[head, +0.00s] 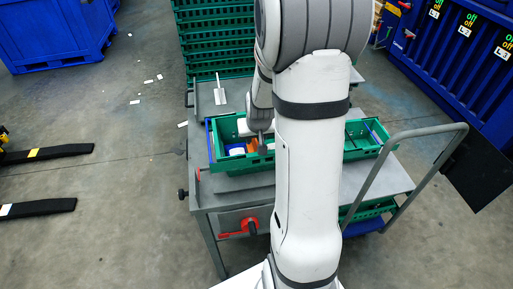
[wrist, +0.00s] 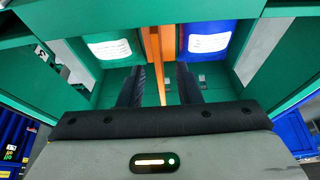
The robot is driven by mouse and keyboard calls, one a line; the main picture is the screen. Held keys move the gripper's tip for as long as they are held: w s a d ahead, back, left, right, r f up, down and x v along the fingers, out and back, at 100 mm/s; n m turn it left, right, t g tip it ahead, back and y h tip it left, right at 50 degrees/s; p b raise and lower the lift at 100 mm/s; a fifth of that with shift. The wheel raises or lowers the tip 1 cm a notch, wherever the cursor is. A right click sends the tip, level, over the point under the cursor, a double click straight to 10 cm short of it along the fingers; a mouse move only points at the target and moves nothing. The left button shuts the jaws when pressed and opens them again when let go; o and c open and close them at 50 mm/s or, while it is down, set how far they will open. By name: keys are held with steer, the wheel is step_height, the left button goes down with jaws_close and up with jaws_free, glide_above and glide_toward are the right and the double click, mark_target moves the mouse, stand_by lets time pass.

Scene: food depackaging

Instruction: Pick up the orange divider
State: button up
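The orange divider (wrist: 153,45) stands as a thin upright panel in the wrist view, inside a green crate (head: 231,165). In the head view, part of the orange divider (head: 252,146) shows in the left half of the crate, beside my arm's end. My gripper (wrist: 160,68) is open, with one dark finger on each side of the divider. A gap shows between each finger and the panel, so it is not gripped. In the head view my arm hides much of the crate's middle.
White-labelled packs, one green (wrist: 109,48) and one blue (wrist: 208,42), flank the divider. The crate rests on a grey cart (head: 203,192) with a bent handle (head: 424,131) at right. Stacked green crates (head: 214,40) stand behind. A scraper-like tool (head: 220,92) lies at the back left.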

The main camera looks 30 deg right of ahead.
mark_target(255, 142)
steer(key=shift+x, duration=1.35)
steer(key=shift+f+b, duration=0.25)
steer(key=shift+b, duration=0.15)
steer(key=shift+c, duration=0.5)
jaws_close()
